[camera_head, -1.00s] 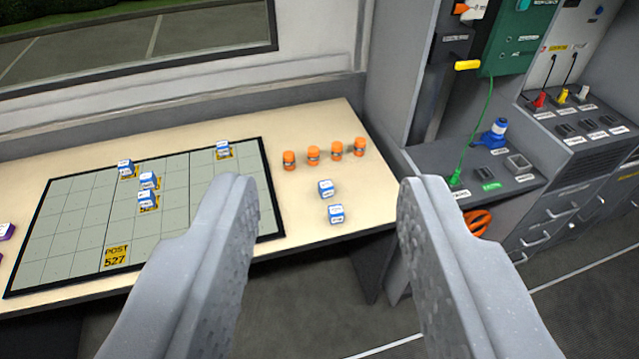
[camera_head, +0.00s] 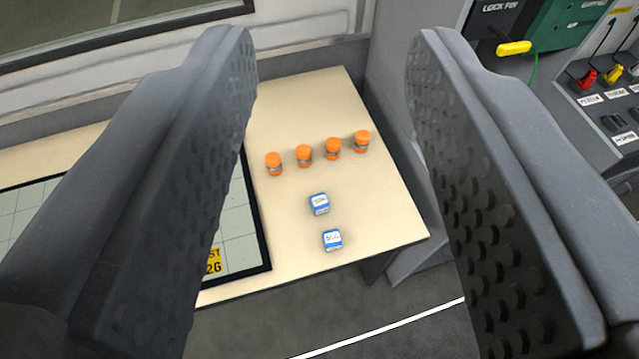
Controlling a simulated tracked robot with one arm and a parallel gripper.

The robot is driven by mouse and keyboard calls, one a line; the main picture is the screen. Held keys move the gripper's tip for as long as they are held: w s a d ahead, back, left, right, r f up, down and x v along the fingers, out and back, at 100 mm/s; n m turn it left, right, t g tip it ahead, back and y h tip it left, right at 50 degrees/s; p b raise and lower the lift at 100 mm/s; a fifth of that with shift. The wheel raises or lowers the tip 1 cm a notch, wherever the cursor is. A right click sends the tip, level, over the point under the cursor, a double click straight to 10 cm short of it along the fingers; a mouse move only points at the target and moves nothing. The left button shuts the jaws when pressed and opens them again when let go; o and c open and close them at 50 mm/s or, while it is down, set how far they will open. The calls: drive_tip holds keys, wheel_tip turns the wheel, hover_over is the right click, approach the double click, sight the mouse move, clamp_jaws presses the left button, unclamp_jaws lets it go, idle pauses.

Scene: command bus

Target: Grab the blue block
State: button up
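Two small blue blocks with white labelled faces sit on the cream table. The farther blue block (camera_head: 319,204) and the nearer blue block (camera_head: 332,240) both show between my gripper's fingers, ahead of them. My gripper (camera_head: 330,50) is open and empty, with its two dark, dimpled fingers wide apart on either side of the view. Neither finger touches a block. The left finger hides most of the gridded board and whatever stands on it.
Several orange-capped containers (camera_head: 304,155) stand in a row behind the blocks. The gridded board (camera_head: 237,240) lies to the left. The table (camera_head: 385,215) ends at its right and front edges. A console with a yellow handle (camera_head: 514,48) stands at right.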

drive_tip(key=o, duration=0.4)
drive_tip(key=shift+w, duration=0.15)
drive_tip(key=shift+o, duration=0.5)
drive_tip(key=w+d+f, duration=0.3)
drive_tip(key=w+f, duration=0.1)
drive_tip(key=f, duration=0.3)
drive_tip(key=w+d+f+g+h, duration=0.1)
drive_tip(key=w+d+f, duration=0.2)
drive_tip(key=w+f, duration=0.2)
wheel_tip(320, 180, down, 2)
drive_tip(key=shift+d+f, duration=0.1)
drive_tip(key=shift+d, duration=0.3)
drive_tip(key=n+g+y+b, duration=0.2)
drive_tip(key=n+y, duration=0.2)
drive_tip(key=y, duration=0.1)
approach(321, 205)
drive_tip(key=shift+b+x, duration=1.3)
drive_tip(key=shift+x, duration=3.55)
